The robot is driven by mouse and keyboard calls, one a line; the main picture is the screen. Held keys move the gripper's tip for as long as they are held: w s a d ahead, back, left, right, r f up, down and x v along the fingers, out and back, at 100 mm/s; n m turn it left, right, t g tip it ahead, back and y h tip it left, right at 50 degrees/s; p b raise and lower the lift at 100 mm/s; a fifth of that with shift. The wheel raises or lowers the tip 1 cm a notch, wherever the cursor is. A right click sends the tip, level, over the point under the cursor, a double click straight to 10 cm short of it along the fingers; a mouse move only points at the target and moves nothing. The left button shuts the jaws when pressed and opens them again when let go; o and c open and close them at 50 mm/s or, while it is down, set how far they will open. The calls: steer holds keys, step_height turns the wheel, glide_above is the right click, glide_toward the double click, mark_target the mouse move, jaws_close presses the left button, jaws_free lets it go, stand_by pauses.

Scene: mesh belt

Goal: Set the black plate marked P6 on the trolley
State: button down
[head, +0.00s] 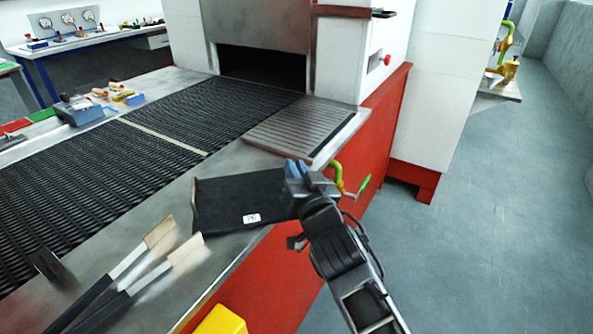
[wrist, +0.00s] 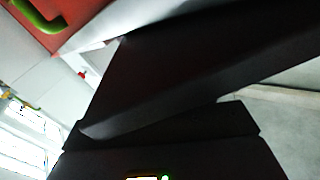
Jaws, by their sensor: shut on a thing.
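A flat black plate (head: 235,198) with a small white label is over the metal edge of the belt table. The label is too small to read surely. My gripper (head: 296,182) is shut on the plate's right end. I cannot tell whether the plate touches the table top. In the wrist view the dark plate (wrist: 190,75) fills much of the picture and hides most of what is beyond. No trolley can be made out in either view.
The black mesh belt (head: 110,160) runs into an oven opening (head: 262,70). A grooved metal tray (head: 297,130) lies behind the plate. Two long-handled paddles (head: 130,275) lie at front left, above a yellow object (head: 220,322). Floor (head: 500,220) is clear at right.

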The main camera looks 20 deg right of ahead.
steer(key=c, duration=1.1)
jaws_free()
steer(key=shift+c, duration=0.2)
steer(key=shift+s+f, duration=0.1)
steer(key=shift+s, duration=0.45)
steer(key=s+a+b, duration=0.1)
steer(key=s+b, duration=0.1)
steer(key=s, duration=0.9)
steer(key=shift+b, duration=0.35)
